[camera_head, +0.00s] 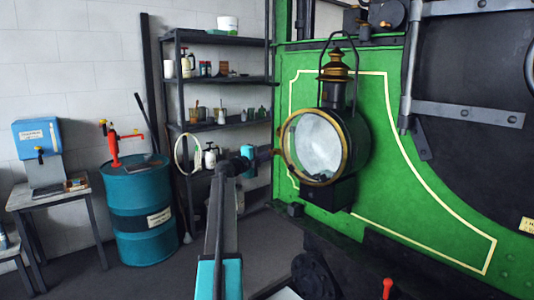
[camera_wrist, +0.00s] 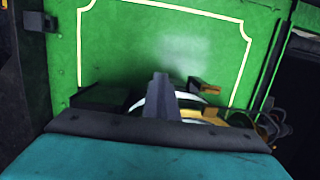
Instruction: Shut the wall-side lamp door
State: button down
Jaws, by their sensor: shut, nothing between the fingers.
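The lamp (camera_head: 354,140) is a black drum with a brass chimney, mounted on the green panel. Its round door (camera_head: 342,163) has a brass rim around pale glass, at the front of the drum. Whether a small gap is left between door and drum, I cannot tell. My gripper (camera_head: 274,153) is shut and empty, close to the left edge of the rim; contact is unclear. In the wrist view, my gripper's dark fingers (camera_wrist: 161,84) point up at the green panel. Part of a pale ring and a brass piece (camera_wrist: 236,118) show behind them.
A dark shelf rack (camera_head: 222,80) with bottles and jars stands behind my arm. A pale ring (camera_head: 177,154) shows in front of it. A blue drum (camera_head: 135,215) with a red pump is at left.

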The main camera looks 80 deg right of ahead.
jog(key=w+b+v, duration=0.1)
jog(key=b+v, duration=0.1)
jog(key=v, duration=1)
jog(key=shift+d+r, duration=0.2)
jog(key=shift+d, duration=0.05)
jog(key=shift+w, duration=0.15)
